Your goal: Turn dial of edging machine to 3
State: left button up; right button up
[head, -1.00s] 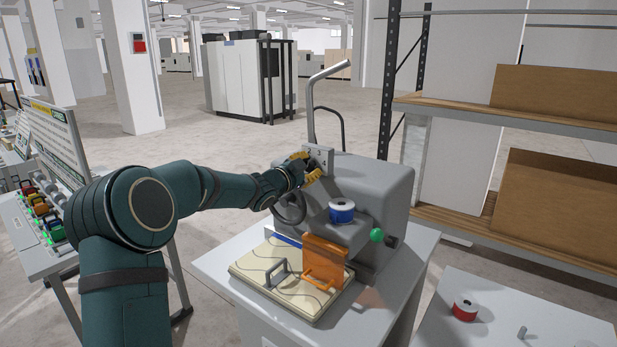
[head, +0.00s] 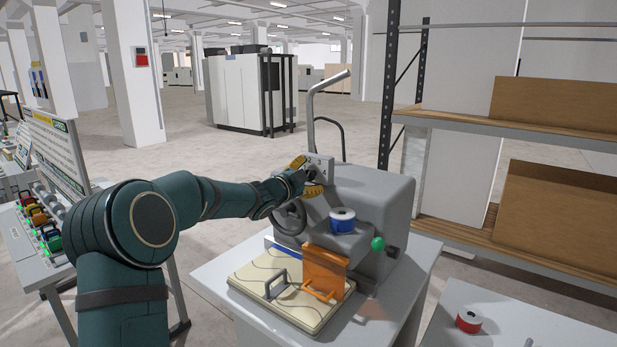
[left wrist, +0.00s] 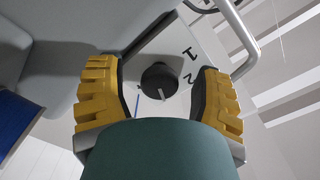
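The grey edging machine (head: 372,200) stands on a white table, with a pale number plate (head: 322,163) on its upper left end. In the left wrist view the dial (left wrist: 159,78) is a round black knob with a light pointer mark toward the picture's bottom. A figure that looks like a 2 is right of it; another mark is above that. Other figures are hidden or unclear. My left gripper (head: 307,177) is at the plate, its yellow fingers (left wrist: 97,95) open on either side of the knob, with gaps between. My right gripper is not in view.
A blue-and-white spool (head: 342,221), a green knob (head: 378,244) and a black handwheel (head: 289,218) are on the machine. A bent grey tube (head: 311,110) rises behind the plate. Shelving (head: 450,110) stands right.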

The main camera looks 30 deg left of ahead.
pick_arm(q)
jog(key=shift+s, duration=0.1)
jog(key=s, duration=1.1)
jog(key=shift+s+a, duration=0.35)
jog(key=shift+a, duration=0.1)
jog(key=shift+r, duration=0.1)
